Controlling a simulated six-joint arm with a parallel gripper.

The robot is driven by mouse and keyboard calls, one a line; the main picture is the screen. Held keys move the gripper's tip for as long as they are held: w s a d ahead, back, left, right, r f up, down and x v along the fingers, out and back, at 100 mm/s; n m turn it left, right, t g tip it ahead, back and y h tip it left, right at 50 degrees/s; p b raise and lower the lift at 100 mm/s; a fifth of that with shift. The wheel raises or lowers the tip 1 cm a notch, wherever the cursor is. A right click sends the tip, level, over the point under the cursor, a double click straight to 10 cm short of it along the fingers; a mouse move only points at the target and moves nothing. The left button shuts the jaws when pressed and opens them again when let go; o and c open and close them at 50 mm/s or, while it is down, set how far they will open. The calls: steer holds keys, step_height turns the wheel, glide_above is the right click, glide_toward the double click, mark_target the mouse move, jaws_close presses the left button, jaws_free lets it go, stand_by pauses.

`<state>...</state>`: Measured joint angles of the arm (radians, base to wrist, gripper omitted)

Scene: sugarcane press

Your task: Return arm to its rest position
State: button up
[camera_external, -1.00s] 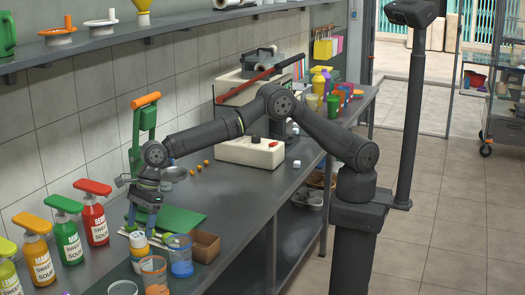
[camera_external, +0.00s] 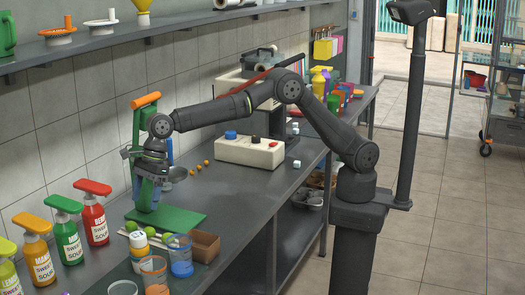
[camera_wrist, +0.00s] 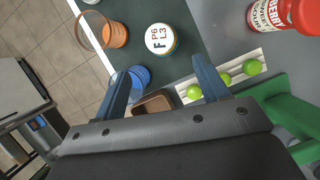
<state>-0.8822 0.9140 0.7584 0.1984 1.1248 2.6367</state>
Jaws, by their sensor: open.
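My gripper (camera_external: 147,194) hangs above the counter at the green press, and its fingers overlap the press in the external view. In the wrist view my gripper (camera_wrist: 160,68) shows two blue-grey fingers spread apart with nothing between them. The green press (camera_external: 143,118) has an orange handle on top and a flat green base (camera_external: 180,219). My wrist hides part of its column. My arm reaches across the counter with its elbow raised.
Green limes (camera_wrist: 222,83) lie in a pale tray beside a white-lidded jar (camera_wrist: 160,38), a blue cup (camera_wrist: 138,76), an orange cup (camera_wrist: 115,34) and a brown box (camera_external: 204,245). Sauce bottles (camera_external: 94,215) stand at left. A control box (camera_external: 250,152) stands further back.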

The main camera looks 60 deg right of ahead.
mark_target(139, 234)
steer(key=x, duration=1.2)
steer(key=shift+s+f, duration=0.1)
steer(key=shift+f, duration=0.05)
step_height(139, 234, up, 3)
steer(key=shift+d, duration=0.1)
steer(key=shift+r, duration=0.6)
steer(key=shift+f, duration=0.1)
